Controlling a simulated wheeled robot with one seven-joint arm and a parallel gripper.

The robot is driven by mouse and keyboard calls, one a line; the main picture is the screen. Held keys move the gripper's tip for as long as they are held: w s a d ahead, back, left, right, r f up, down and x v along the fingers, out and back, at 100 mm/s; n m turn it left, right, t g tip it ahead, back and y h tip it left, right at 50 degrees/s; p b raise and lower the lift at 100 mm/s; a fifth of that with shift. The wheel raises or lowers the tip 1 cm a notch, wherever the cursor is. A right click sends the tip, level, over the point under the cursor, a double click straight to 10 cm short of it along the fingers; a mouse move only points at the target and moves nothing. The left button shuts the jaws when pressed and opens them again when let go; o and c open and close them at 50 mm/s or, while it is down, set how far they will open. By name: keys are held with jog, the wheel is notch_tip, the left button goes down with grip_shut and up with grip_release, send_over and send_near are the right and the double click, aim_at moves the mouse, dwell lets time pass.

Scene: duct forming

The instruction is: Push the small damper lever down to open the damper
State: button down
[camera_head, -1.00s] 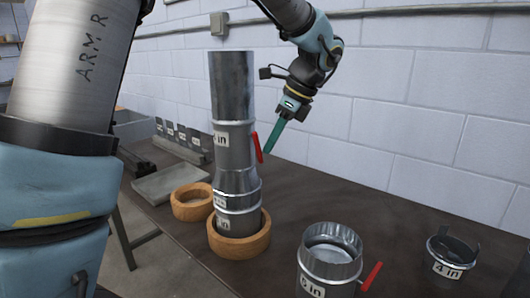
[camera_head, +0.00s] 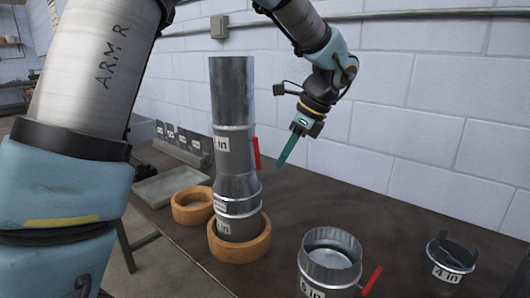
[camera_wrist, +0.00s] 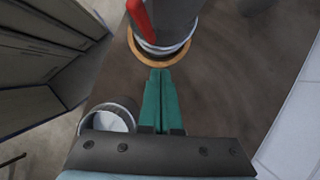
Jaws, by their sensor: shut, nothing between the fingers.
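A tall grey metal duct stack (camera_head: 235,150) stands upright in a wooden ring (camera_head: 240,243) on the dark table. A small red damper lever (camera_head: 256,153) sits on its right side, hanging nearly straight down along the pipe. The lever also shows at the top of the wrist view (camera_wrist: 140,18), beside the duct (camera_wrist: 165,22). My gripper (camera_head: 280,166), with green fingers, is shut and empty, to the right of the lever and apart from it. In the wrist view the closed fingertips (camera_wrist: 160,72) point toward the wooden ring (camera_wrist: 158,58) at the stack's foot.
A 6 in duct piece (camera_head: 330,262) with its own red lever (camera_head: 372,280) stands at the front. A 4 in collar (camera_head: 450,257) is at right. An empty wooden ring (camera_head: 192,205) and a grey tray (camera_head: 172,184) lie left. The table (camera_head: 400,220) behind the collars is clear.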

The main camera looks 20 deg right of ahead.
jog(key=b+v, duration=0.2)
jog(key=v, duration=0.9)
jog(key=shift+f, duration=0.1)
